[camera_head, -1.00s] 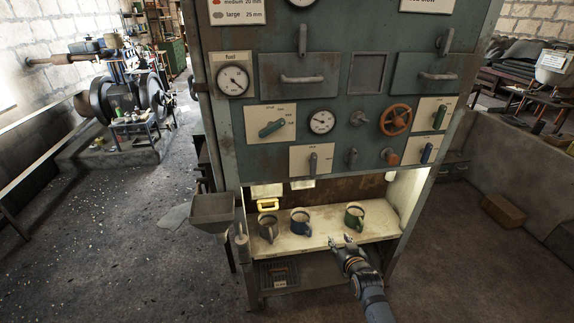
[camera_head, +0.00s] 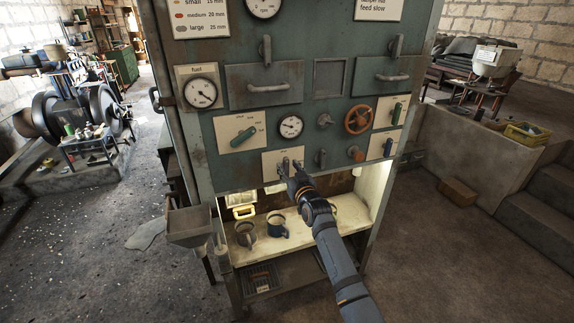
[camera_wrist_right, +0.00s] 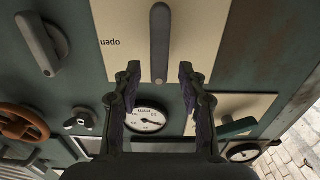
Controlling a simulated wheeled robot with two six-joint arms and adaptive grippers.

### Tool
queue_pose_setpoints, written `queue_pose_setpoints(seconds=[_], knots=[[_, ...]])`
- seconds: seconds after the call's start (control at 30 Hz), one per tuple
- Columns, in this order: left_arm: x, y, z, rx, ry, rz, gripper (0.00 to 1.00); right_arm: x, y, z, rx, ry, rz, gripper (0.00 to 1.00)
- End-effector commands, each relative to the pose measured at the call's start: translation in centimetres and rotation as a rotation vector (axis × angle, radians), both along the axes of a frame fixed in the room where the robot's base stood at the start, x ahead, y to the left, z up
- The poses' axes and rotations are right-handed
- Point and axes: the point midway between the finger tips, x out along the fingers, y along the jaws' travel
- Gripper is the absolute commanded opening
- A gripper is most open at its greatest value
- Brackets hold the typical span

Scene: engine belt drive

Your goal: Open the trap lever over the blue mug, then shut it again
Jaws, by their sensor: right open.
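The trap lever is a grey bar on a pale plate (camera_head: 268,157) low on the green panel, above the mugs. My right gripper (camera_head: 290,168) is in front of it and hides much of it. In the right wrist view the trap lever (camera_wrist_right: 159,42) stands along the picture's vertical, with the word "open" upside down to its left. My open right fingers (camera_wrist_right: 159,76) are on either side of its end, with gaps showing. The blue mug (camera_head: 277,226) stands upright on the lit shelf below. My left gripper is not in view.
A grey mug (camera_head: 245,234) stands left of the blue mug. A grey hopper (camera_head: 190,226) sits at the left edge. A dial (camera_head: 291,126), a green lever (camera_head: 243,135) and an orange handwheel (camera_head: 358,120) surround the plate.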

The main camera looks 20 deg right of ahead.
Motion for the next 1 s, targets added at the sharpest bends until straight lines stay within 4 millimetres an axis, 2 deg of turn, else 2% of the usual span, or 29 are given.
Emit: queue_pose_setpoints(seconds=[0.17, 0.47, 0.77, 1.0], knots=[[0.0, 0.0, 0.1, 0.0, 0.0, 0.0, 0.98, 1.5, 0.1, 0.0, 0.001, 0.0, 0.0, 0.41], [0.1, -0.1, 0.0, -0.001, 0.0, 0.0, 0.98, 1.7, 0.1, -0.1, 0.0, 0.001, 0.0, 0.4], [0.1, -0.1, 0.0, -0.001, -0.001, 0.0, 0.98, 1.7, 0.1, -0.1, 0.0, 0.001, 0.0, 0.0], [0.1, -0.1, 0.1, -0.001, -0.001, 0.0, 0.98, 1.7, 0.0, -0.1, 0.005, 0.001, 0.0, 0.0]])
